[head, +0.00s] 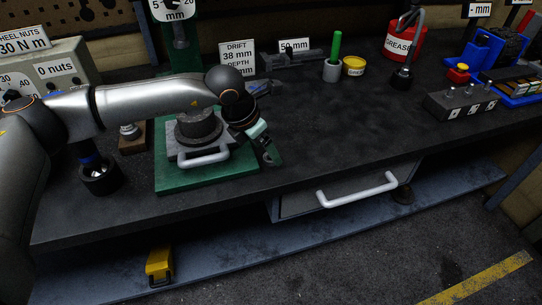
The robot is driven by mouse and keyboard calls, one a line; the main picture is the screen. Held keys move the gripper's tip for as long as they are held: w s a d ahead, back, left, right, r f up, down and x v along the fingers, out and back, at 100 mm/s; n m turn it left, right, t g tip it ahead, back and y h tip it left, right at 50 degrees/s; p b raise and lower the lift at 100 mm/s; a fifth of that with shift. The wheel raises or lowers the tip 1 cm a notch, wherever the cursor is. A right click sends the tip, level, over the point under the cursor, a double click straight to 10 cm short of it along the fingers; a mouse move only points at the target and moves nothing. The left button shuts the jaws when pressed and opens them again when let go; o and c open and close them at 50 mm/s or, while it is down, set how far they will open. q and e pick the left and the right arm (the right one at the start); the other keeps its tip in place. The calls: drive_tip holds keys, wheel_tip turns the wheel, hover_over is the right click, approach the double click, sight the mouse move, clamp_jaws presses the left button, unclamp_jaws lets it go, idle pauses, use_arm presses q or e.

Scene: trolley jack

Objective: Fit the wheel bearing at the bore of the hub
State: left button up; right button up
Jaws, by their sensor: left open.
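A round dark part (198,124), which looks like the hub, sits on a grey plate with a pale handle (203,157), on a green base (180,183). Its bore is not clear from this angle. My left arm reaches across from the left, above and behind the dark part. My left gripper (270,157) points down, open, just right of the green base's upper right side, with nothing seen between its fingers. I cannot make out the wheel bearing for certain. My right gripper is out of view.
A dark cup-like part (99,178) stands left of the green base. Behind are a "38 mm" sign (238,58), a green-handled tool (335,47), a yellow tin (354,66) and a red grease container (404,42). A grey block (461,103) stands right. The bench middle is clear.

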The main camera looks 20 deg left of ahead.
use_arm(q)
drive_tip(key=shift+x, duration=1.3)
drive_tip(key=shift+r, duration=0.1)
clamp_jaws()
